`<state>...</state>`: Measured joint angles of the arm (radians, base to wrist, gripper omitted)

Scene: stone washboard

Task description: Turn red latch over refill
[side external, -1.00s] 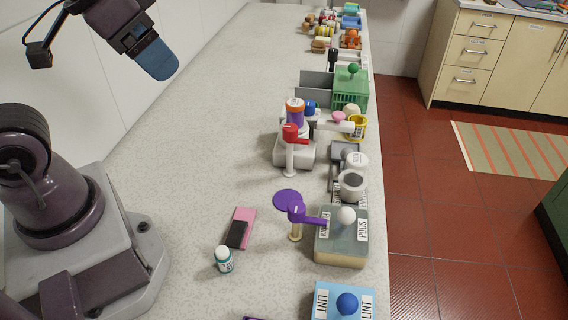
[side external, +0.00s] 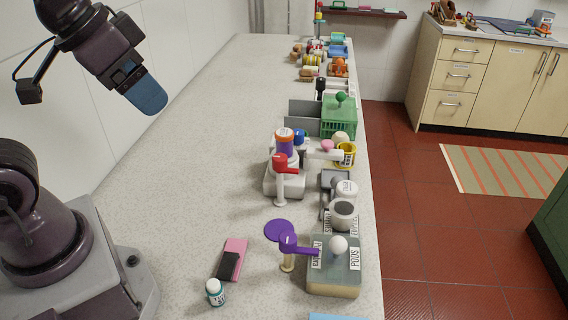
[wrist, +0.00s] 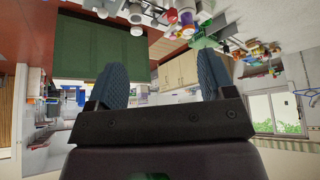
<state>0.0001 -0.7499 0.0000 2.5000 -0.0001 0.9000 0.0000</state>
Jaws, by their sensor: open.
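The red latch (side external: 280,162) is a red handle on top of a white post, at the middle of the counter in the side view. It stands beside a white unit (side external: 284,183) with an orange-capped purple jar (side external: 285,142) on it. I cannot make out a refill label. My gripper (side external: 147,95) is raised above the counter at the upper left, well away from the latch, with blue fingertips. In the wrist view my gripper (wrist: 163,82) shows its two fingers wide apart with nothing between them.
A green basket (side external: 339,118) and yellow cup (side external: 346,155) stand farther back. The counter's left part (side external: 200,160) is clear.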

